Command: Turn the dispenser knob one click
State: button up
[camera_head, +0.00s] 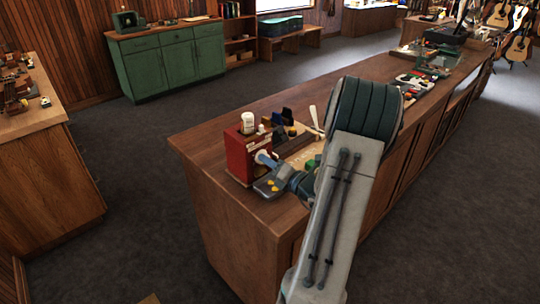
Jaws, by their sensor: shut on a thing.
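The dispenser looks to be the red box (240,152) near the left end of the long wooden counter (210,148). A white bottle (248,123) stands on top of it. A pale round knob (261,156) shows on its right-hand face. My gripper (266,160) is at this face, with its light blue fingers at the knob and closed on it. My arm comes in from the lower right and covers part of the counter. The fingertips are small in the picture, and the knob is partly hidden by them.
Several small dark items (283,117) and a white upright tool (314,117) stand behind the dispenser. More goods (425,75) lie farther along the counter. A second wooden counter (50,125) is at the left and a green cabinet (168,62) behind. Grey floor lies between them.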

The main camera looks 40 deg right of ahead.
jog(key=shift+m+p, duration=0.55)
jog(key=shift+m, duration=0.35)
jog(key=o, duration=1)
jog(key=shift+s, duration=0.1)
jog(key=s+b, duration=0.1)
jog(key=s, duration=0.8)
jog(key=s+d+b, duration=0.1)
jog(key=s, duration=0.3)
jog(key=shift+s+b, duration=0.3)
jog(key=shift+s, duration=0.05)
